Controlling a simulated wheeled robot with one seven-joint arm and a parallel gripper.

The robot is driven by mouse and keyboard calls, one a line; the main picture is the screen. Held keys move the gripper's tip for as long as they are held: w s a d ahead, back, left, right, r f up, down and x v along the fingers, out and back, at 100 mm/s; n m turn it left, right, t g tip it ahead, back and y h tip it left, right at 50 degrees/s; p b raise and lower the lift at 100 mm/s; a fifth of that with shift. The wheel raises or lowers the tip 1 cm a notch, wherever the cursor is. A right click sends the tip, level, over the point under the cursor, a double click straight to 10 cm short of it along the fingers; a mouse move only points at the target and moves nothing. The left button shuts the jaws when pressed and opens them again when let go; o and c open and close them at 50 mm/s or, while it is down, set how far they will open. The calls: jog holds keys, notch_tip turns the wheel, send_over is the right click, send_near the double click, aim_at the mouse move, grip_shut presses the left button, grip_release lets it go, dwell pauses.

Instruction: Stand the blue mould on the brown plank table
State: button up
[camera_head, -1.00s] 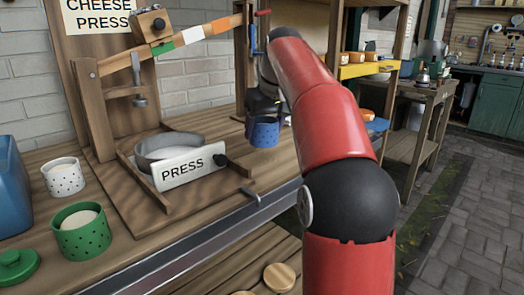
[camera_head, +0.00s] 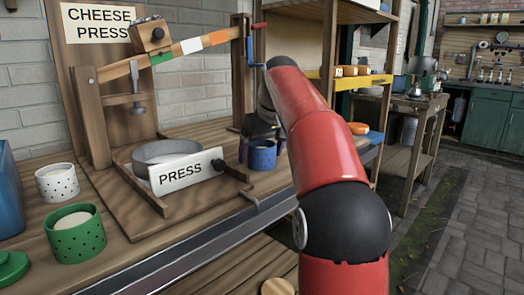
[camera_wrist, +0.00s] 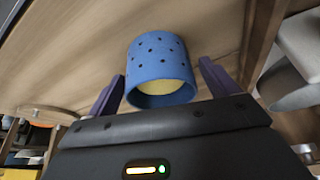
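In the head view my gripper (camera_head: 262,140) is just above and around the mould, partly hidden by my red arm.
The press holds a metal ring on a wooden board (camera_head: 130,195) with a PRESS label (camera_head: 185,172). A green mould (camera_head: 77,235) and a white mould (camera_head: 57,183) stand at the left. A shelf with a yellow edge (camera_head: 360,82) stands behind my arm. The table's front edge is close to the mould.

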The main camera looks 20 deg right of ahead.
jog(key=shift+s+r, duration=0.1)
jog(key=shift+r, duration=0.5)
jog(key=p+v, duration=0.4)
jog(key=v, duration=0.7)
